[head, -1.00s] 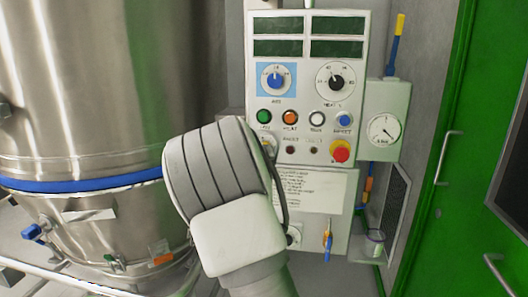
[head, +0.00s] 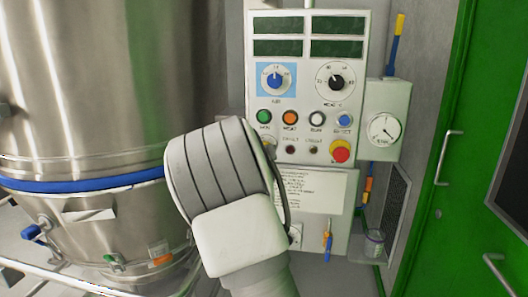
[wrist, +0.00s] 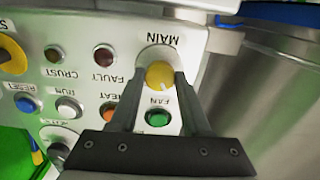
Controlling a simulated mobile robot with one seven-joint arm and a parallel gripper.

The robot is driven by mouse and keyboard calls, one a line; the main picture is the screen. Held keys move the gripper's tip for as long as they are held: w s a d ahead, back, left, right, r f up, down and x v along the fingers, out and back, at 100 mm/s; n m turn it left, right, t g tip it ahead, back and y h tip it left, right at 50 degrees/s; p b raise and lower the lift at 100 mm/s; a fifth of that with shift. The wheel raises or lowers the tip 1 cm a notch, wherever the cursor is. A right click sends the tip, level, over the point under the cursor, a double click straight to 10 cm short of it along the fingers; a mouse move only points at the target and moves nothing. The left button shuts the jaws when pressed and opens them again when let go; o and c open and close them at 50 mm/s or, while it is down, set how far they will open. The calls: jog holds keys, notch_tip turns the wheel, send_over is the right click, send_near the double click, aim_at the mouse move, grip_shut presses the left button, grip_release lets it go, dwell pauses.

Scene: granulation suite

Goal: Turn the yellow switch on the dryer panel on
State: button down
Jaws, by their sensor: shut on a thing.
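The dryer panel (head: 306,104) is a light grey box on the wall in the head view. The yellow switch (wrist: 159,74) is a round knob under the upside-down word MAIN in the wrist view. A small pale pointer mark shows near its lower edge in that picture. My gripper (wrist: 160,82) is shut on the yellow switch, with one dark finger at each side of it. In the head view my arm hides the gripper and most of the switch.
Close to the fingers are the green FAN button (wrist: 158,118) and orange HEAT button (wrist: 108,111). A red emergency button (head: 340,151) sits at the panel's lower right. A steel vessel (head: 90,90) stands left and a green door (head: 455,200) right.

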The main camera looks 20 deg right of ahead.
jog(key=shift+f, duration=0.1)
jog(key=m+b, duration=0.9)
jog(key=m, duration=0.2)
jog(key=shift+b, duration=0.35)
jog(key=shift+m, duration=0.4)
jog(key=shift+c, duration=1.8)
grip_release()
